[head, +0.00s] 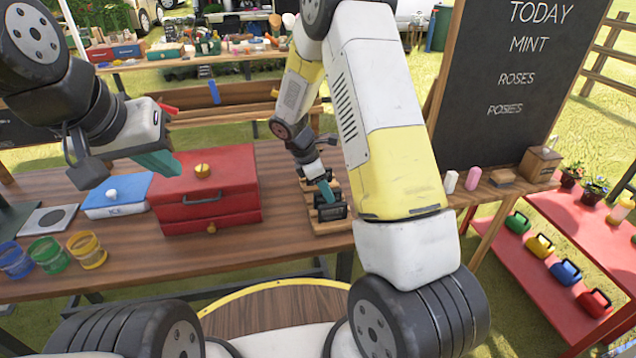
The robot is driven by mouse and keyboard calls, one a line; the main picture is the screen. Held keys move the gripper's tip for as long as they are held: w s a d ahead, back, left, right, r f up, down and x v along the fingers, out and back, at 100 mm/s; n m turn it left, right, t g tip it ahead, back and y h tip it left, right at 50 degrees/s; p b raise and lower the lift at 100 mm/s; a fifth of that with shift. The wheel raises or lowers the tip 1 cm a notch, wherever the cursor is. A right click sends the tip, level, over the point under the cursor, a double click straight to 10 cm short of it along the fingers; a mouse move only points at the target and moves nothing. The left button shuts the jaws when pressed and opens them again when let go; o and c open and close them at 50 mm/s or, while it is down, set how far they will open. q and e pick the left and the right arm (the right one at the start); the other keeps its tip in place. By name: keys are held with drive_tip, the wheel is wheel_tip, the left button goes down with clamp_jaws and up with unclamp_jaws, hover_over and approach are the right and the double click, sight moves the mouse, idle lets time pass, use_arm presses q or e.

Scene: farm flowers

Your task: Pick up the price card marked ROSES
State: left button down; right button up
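A wooden rack (333,226) stands on the table right of the red box, with small dark cards (331,212) in it. Their writing is too small to read, so I cannot tell which is marked ROSES. My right gripper (326,191) points down at the rack, its teal fingertips at or just above the dark cards. I cannot tell whether it touches or holds one, and its fingers overlap in this view. My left gripper (160,163) hangs above the table near the blue and white box, its teal fingers seen side-on; I see nothing in it.
A red box (207,188) with a yellow knob and a blue and white box (117,196) stand left of the rack. Several coloured jars line the front left. A chalkboard (500,80) rises at the right, behind chalks and a wooden box (539,163).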

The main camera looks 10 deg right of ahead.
clamp_jaws()
drive_tip(key=shift+r, duration=0.1)
